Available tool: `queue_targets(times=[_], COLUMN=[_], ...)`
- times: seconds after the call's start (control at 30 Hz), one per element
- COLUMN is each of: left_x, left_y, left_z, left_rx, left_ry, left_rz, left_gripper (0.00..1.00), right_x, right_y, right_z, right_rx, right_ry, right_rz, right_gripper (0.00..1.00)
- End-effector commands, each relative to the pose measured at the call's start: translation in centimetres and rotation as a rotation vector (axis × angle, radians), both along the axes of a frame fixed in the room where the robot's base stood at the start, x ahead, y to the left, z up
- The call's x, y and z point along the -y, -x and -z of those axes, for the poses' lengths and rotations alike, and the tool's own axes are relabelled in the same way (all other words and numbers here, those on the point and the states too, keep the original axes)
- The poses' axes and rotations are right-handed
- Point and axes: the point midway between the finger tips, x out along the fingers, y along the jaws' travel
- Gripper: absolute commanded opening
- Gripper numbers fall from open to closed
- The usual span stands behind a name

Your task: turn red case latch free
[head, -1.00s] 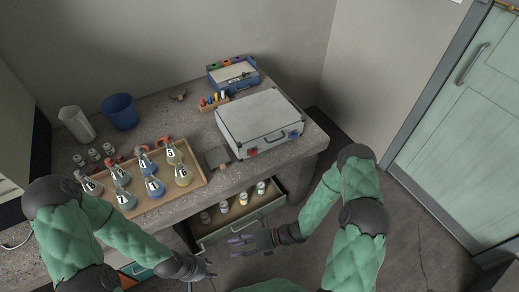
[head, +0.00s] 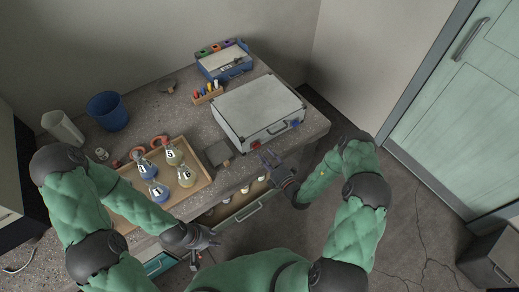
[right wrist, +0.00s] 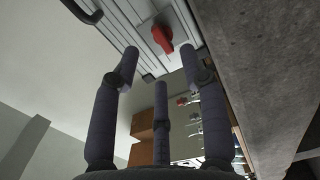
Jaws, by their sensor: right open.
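A pale grey case (head: 258,105) lies closed on the bench, its latch side facing me. The red latch (head: 256,145) is at the left of its front side; the right wrist view shows it as a red tab (right wrist: 162,38) on the ribbed case wall. My right gripper (head: 271,158) is open and empty just in front of the red latch. In the right wrist view its spread fingers (right wrist: 160,65) point at the case, and I see no contact with the latch. My left gripper (head: 208,240) hangs low before the bench; its finger opening is unclear.
A blue latch (head: 295,123) sits at the case front's right. An open drawer (head: 236,213) juts out below. A blue box (head: 224,62) and blue cup (head: 107,111) stand behind.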

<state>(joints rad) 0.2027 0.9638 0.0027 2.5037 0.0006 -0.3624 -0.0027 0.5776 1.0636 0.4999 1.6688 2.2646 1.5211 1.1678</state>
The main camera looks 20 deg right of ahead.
Motion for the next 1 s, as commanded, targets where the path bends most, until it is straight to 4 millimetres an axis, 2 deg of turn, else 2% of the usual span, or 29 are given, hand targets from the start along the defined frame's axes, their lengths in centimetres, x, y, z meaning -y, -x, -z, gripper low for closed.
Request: queue_targets(times=[0.1, 0.3, 0.5, 0.73, 0.77, 0.9, 1.0], left_x=[0.0, 0.0, 0.0, 0.0, 0.0, 0.0, 0.0], left_y=[0.0, 0.0, 0.0, 0.0, 0.0, 0.0, 0.0], left_z=[0.5, 0.8, 0.9, 0.9, 0.9, 0.9, 0.9], left_rx=[0.0, 0.001, 0.001, 0.001, 0.001, 0.001, 0.001], left_ry=[0.0, 0.0, 0.0, 0.0, 0.0, 0.0, 0.0], left_rz=[0.0, 0.0, 0.0, 0.0, 0.0, 0.0, 0.0], left_gripper=[0.4, 0.4, 0.4, 0.4, 0.4, 0.4, 0.4], right_x=[-0.8, -1.5, -1.8, -1.8, -1.8, -1.8, -1.8], right_y=[-2.0, -4.2, -5.0, -5.1, -5.1, -5.1, -5.1], right_z=[0.1, 0.1, 0.1, 0.0, 0.0, 0.0, 0.0], right_rx=[0.001, -0.001, -0.002, -0.002, -0.002, -0.002, -0.002], right_ry=[0.002, 0.001, 0.001, 0.001, 0.001, 0.001, 0.001], right_rz=[-0.004, -0.003, -0.001, -0.001, -0.001, -0.002, -0.002], right_gripper=[0.44, 0.44, 0.44, 0.44, 0.38, 0.0, 0.0])
